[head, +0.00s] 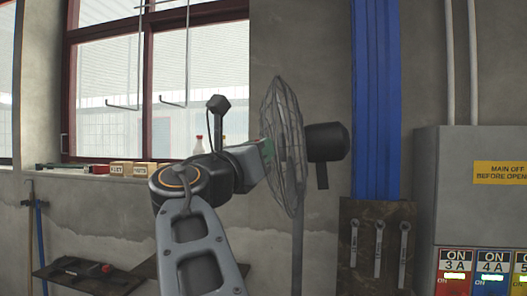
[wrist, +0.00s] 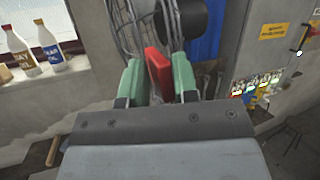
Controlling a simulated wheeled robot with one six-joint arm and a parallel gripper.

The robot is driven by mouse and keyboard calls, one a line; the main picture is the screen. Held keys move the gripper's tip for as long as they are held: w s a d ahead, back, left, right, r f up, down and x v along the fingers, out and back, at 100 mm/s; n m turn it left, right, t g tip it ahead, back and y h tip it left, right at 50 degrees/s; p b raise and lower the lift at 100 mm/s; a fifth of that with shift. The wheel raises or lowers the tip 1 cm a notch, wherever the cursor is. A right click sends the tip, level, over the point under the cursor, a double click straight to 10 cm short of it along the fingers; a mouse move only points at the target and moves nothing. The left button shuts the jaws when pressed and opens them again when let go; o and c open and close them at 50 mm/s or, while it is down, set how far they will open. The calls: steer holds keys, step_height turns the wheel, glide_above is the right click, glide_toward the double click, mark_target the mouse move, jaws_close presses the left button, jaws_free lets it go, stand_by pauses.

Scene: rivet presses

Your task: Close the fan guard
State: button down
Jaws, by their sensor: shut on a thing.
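The fan (head: 327,142) stands on a thin pole, its wire guard (head: 288,135) seen nearly edge-on in the head view. In the wrist view the guard's wires (wrist: 125,32) show at the top, beyond my fingers. My gripper (wrist: 157,76) has green fingers, one on each side of a red handle-like piece (wrist: 158,68), and is shut on it. In the head view my gripper (head: 267,150) is at the near left side of the guard, its fingertips partly hidden by wires. I cannot tell how far the guard stands open.
Bottles (wrist: 48,45) and small boxes (head: 121,168) stand on the window sill to the left. A blue column (head: 376,100) and a board with wrenches (head: 378,245) are right of the fan. A grey electrical cabinet (head: 450,190) stands at the far right. A low shelf (head: 85,278) is at lower left.

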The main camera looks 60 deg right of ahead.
steer(key=shift+s+g, duration=0.3)
steer(key=shift+s, duration=0.1)
steer(key=c, duration=1.3)
jaws_free()
steer(key=shift+c, duration=0.2)
steer(key=shift+o, duration=0.9)
steer(key=shift+s+d, duration=0.1)
steer(key=shift+s, duration=0.2)
steer(key=shift+w, duration=0.15)
steer(key=shift+f, duration=0.1)
steer(key=shift+f, duration=0.1)
steer(key=b+v, duration=0.4)
steer(key=v, duration=0.9)
steer(key=shift+a, duration=0.35)
